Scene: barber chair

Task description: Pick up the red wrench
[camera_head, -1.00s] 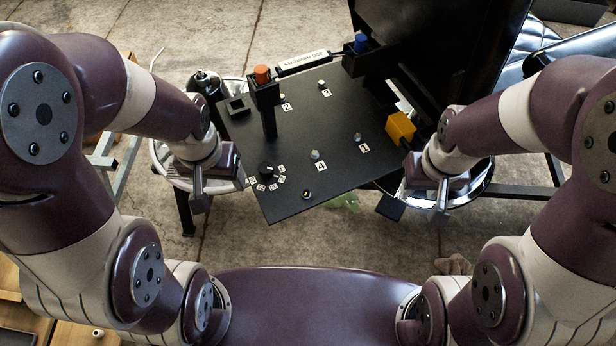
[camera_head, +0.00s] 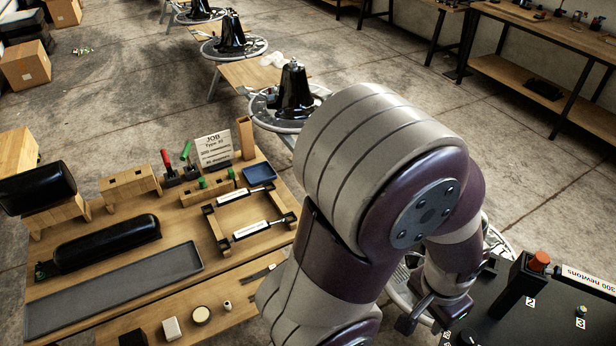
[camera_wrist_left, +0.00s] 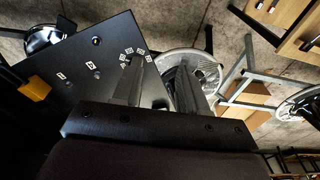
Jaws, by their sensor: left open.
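A tool with a red handle (camera_head: 166,159), which seems to be the red wrench, stands upright in a small black holder (camera_head: 172,178) at the back of the wooden table, left of the job card. Its lower part is hidden in or behind the holder. My left gripper (camera_head: 423,320) is open and empty, far to the right of the tool, beside the black control panel (camera_head: 500,318). In the left wrist view its two fingers (camera_wrist_left: 158,88) are apart with nothing between them, near the panel's edge. My right gripper is not in view.
A green-handled tool (camera_head: 187,151) stands close right of the red one. The wooden table (camera_head: 110,325) also bears a job card (camera_head: 214,149), a blue tray (camera_head: 260,173), a long grey tray (camera_head: 115,290) and black cushions. My left arm covers the table's right side.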

